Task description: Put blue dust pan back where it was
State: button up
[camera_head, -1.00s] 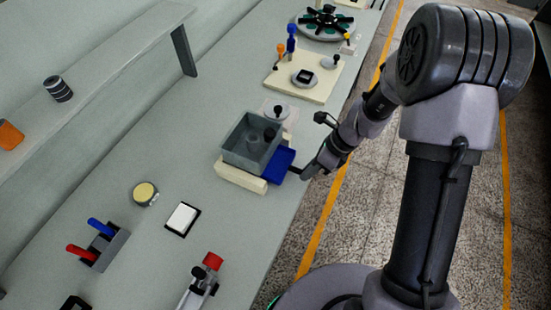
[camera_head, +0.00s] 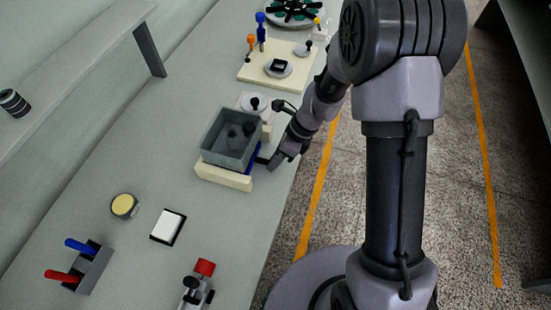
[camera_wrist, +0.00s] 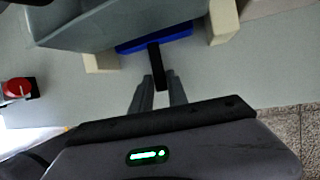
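The blue dust pan (camera_wrist: 155,40) lies mostly under a grey open-topped bin (camera_head: 209,152), between the cream blocks of the bin's stand (camera_head: 222,176). Only a strip of its blue edge (camera_head: 253,160) shows in the head view; the rest is hidden by the bin. Its black handle (camera_wrist: 157,62) points out toward my gripper. My gripper (camera_wrist: 160,82) has one finger on each side of the handle's end and appears closed on it. In the head view my gripper (camera_head: 268,161) is low beside the bin, at the bench's right edge.
A cream board (camera_head: 250,76) with small fittings lies beyond the bin. A white disc with a black knob (camera_head: 255,103) stands close behind it. A red-topped device (camera_head: 204,267) is nearer on the bench (camera_head: 130,165). Open floor lies to the right.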

jog(key=d+r+n+t+p, duration=0.1)
jog(key=d+r+n+p, duration=0.15)
jog(key=r, duration=0.65)
jog(key=d+r+n+p, duration=0.1)
jog(key=d+r+p, duration=0.15)
jog(key=r, duration=0.65)
jog(key=s+d+r+n+t+h, duration=0.3)
jog(key=s+r+n+t, duration=0.2)
jog(key=s+r+n, duration=0.9)
jog(key=s, duration=0.3)
jog(key=shift+d+n+t, duration=0.25)
jog(key=shift+n+t, duration=0.05)
jog(key=shift+n, duration=0.05)
jog(key=shift+b, duration=0.3)
notch_tip(320, 180, down, 8)
jog(key=b, duration=0.7)
jog(key=shift+r, duration=0.2)
jog(key=shift+s, duration=0.1)
